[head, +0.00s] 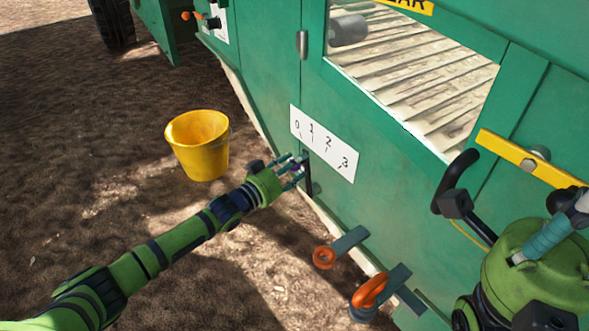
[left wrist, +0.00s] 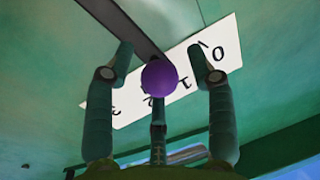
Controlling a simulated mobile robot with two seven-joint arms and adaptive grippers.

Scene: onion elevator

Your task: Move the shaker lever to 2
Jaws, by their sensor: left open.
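A white scale plate (head: 324,143) marked 0, 1, 2, 3 is on the green machine side. It also shows in the left wrist view (left wrist: 190,85), turned around. The shaker lever's purple knob (left wrist: 159,77) covers part of the numbers there; which mark the lever stands at I cannot tell. In the head view the knob is mostly hidden by fingers below the plate. My left gripper (head: 298,168) is open, its fingers around the knob with visible gaps at both sides (left wrist: 168,55). My right gripper (head: 540,240) is partly in view at the right, fingertips cut off.
A yellow bucket (head: 198,146) stands on the soil left of the machine. Two orange-ended levers (head: 324,257) (head: 369,290) stick out lower on the machine. A yellow bar (head: 530,158) is at the right. Open soil lies to the left.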

